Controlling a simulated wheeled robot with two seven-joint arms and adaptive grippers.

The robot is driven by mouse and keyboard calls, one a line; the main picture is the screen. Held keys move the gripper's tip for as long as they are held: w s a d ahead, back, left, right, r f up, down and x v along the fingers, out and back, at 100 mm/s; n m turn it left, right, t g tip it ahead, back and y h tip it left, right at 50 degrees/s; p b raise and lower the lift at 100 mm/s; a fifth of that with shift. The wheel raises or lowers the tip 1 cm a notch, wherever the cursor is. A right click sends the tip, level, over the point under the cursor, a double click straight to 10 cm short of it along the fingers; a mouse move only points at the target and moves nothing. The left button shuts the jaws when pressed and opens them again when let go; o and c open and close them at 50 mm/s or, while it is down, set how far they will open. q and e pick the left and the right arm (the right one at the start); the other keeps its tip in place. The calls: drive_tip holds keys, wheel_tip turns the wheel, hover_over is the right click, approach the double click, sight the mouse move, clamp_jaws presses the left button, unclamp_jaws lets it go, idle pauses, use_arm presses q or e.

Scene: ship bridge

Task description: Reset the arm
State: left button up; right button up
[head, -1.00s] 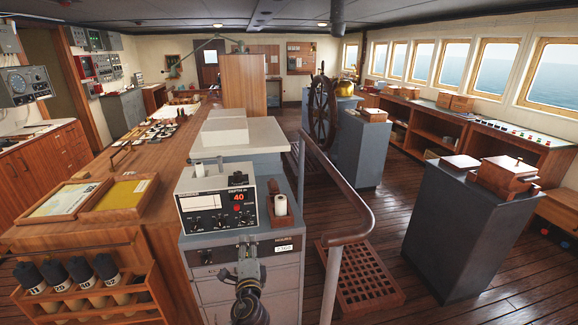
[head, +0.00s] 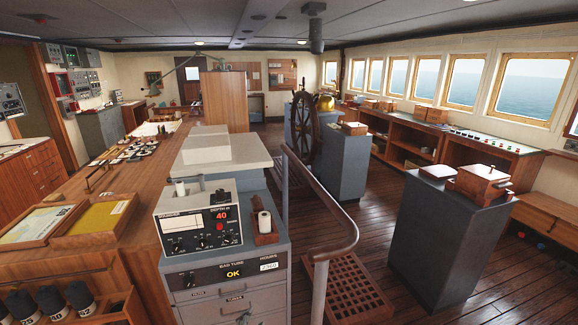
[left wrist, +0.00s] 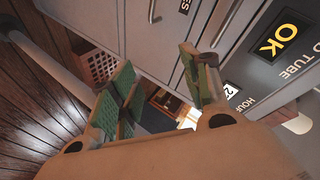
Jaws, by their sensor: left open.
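My left gripper (left wrist: 158,85) shows in the left wrist view with its two green-padded fingers spread apart and nothing between them. It is close to the grey cabinet front (left wrist: 240,30), beside the panel with the lit OK display (left wrist: 285,38). The OK display (head: 233,272) shows there in full. My right gripper is in neither view.
A grey pedestal (head: 448,240) stands further right, with open floor between.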

use_arm(q)
drive_tip(key=s+a+f+n+g, duration=0.35)
drive_tip(key=s+f, duration=0.65)
drive_tip(key=f, duration=0.4)
drive_tip(key=s+a+f+n+g, duration=0.35)
drive_tip(key=s+f, duration=0.65)
drive_tip(key=f, duration=0.4)
drive_tip(key=s+a+f+g, duration=0.1)
drive_tip(key=s+f, duration=0.3)
drive_tip(key=s, duration=0.7)
drive_tip(key=s+a+f+n+g, duration=0.1)
drive_tip(key=s+a+f+g, duration=0.1)
drive_tip(key=s, duration=0.8)
drive_tip(key=s+a+f+g+y, duration=0.1)
drive_tip(key=s+a+f, duration=0.2)
drive_tip(key=s, duration=0.8)
wheel_tip(320, 180, down, 3)
drive_tip(key=shift+s+a+r+n+g, duration=0.15)
drive_tip(key=shift+s+n+g, duration=0.15)
drive_tip(key=shift+s+n, duration=0.1)
drive_tip(key=shift+w, duration=0.1)
